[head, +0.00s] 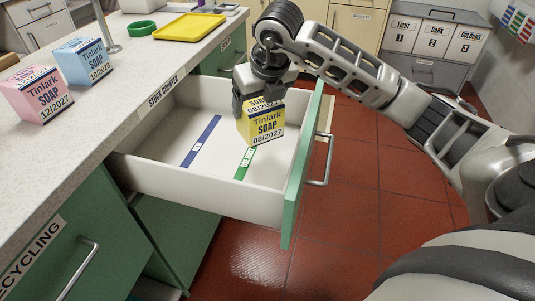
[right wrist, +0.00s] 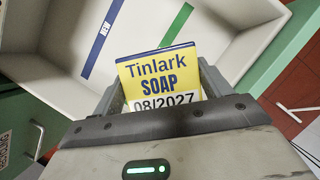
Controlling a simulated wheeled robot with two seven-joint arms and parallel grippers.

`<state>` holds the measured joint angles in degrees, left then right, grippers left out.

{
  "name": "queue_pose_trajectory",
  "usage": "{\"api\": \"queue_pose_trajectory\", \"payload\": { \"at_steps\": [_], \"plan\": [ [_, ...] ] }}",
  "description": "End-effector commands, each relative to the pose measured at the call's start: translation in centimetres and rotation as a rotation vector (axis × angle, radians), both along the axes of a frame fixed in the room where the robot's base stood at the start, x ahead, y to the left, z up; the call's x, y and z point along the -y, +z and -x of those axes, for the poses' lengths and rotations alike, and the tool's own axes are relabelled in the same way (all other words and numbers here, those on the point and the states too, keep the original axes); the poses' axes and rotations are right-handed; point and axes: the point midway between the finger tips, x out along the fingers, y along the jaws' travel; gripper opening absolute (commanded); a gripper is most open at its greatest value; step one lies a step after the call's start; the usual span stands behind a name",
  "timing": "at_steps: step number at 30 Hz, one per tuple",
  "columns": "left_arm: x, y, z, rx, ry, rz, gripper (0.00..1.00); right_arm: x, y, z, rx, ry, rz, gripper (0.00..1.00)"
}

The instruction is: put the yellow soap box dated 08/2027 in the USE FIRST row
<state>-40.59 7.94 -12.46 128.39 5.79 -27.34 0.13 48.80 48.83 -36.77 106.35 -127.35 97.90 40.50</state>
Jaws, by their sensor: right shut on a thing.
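My right gripper (head: 260,92) points down into the open drawer and is shut on the yellow Tinlark soap box (head: 265,128), dated 08/2027. The box is upright over the far part of the green strip (head: 243,165), whose label is partly hidden by it and seems to read USE FIRST. I cannot tell whether the box touches the drawer floor. A blue strip (head: 201,141) labelled NEW lies to the left. In the right wrist view the soap box (right wrist: 160,75) sits between the fingers, with the green strip (right wrist: 177,24) behind it. My left gripper is not in view.
The white drawer (head: 180,185) is otherwise empty; its green front (head: 292,190) stands at the right.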

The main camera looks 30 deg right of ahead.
Motion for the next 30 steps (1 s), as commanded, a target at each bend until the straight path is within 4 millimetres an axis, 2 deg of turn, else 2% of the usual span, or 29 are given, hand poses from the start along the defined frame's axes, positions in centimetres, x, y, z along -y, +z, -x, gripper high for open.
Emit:
{"api": "queue_pose_trajectory", "payload": {
  "at_steps": [1,6,13,18,28,29,30],
  "plan": [
    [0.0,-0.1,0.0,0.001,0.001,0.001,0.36,0.0,-1.3,0.1,-0.005,-0.003,0.001,0.45],
    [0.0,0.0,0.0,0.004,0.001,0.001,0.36,0.0,-4.1,0.1,-0.003,0.000,-0.001,0.45],
    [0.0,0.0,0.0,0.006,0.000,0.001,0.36,0.0,-5.9,0.1,-0.003,0.000,-0.001,0.45],
    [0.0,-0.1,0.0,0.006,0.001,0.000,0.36,-0.1,-8.4,0.1,-0.003,0.002,-0.002,0.45],
    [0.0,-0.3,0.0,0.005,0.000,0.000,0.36,0.0,-8.9,0.0,0.000,0.003,-0.001,0.45],
    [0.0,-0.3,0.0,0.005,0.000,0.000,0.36,0.0,-9.0,0.1,-0.003,0.002,0.000,0.80],
    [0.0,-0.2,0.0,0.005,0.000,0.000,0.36,0.0,-8.9,0.1,-0.003,0.002,0.000,0.91]
  ]
}}
